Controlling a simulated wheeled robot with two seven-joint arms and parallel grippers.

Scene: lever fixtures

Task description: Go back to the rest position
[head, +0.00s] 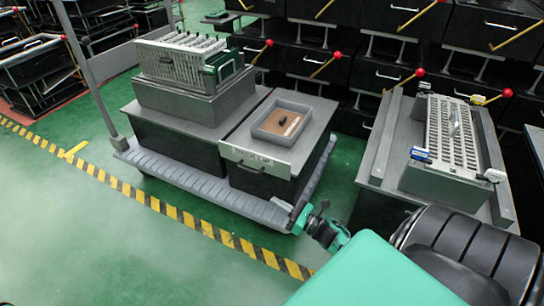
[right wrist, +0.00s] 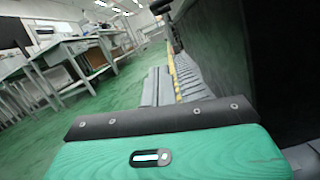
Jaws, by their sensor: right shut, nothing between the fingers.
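My right gripper (head: 298,217) is low in the middle of the head view, at the end of my green right arm. It is shut and empty. It is close to the near right corner of the grey platform (head: 262,212); I cannot tell whether it touches it. In the right wrist view, the green and black wrist housing fills the bottom. My left gripper is not in view.
The platform carries dark boxes, a slotted grey rack (head: 178,62) and a shallow tray (head: 281,122). A perforated fixture (head: 452,135) stands right. Shelves with red-knobbed levers (head: 420,72) line the back. Green floor (head: 60,215) is clear left, beyond a striped line (head: 152,203).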

